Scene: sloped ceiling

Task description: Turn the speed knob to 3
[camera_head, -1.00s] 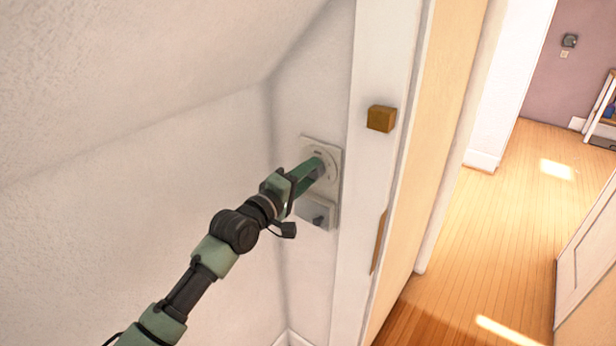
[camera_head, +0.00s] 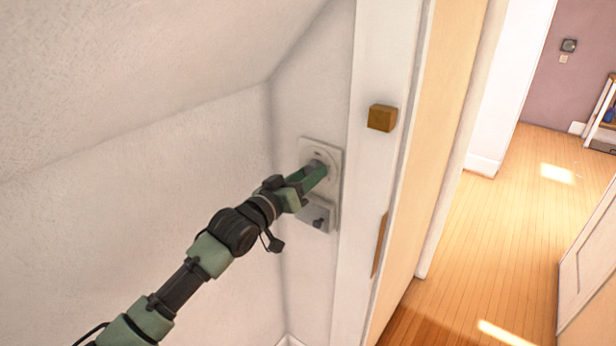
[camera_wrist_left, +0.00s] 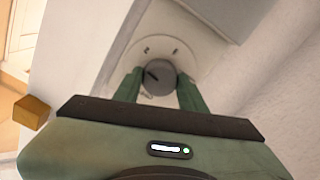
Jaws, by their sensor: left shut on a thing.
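The speed knob (camera_wrist_left: 158,77) is a round grey knob with a dark pointer mark, seen in the left wrist view on a white wall plate. The plate (camera_head: 333,160) also shows in the head view on the narrow wall beside the door frame. My left gripper (camera_wrist_left: 158,88) has its green fingers on both sides of the knob and is shut on it. In the head view the left gripper (camera_head: 318,174) covers the knob. My right gripper is not in view.
A grey box with a dark knob (camera_head: 316,216) sits just below the plate. A wooden block (camera_head: 382,118) sticks out from the white door frame to the right. The sloped ceiling (camera_head: 130,70) is above my arm. Open wooden floor (camera_head: 500,220) lies beyond the doorway.

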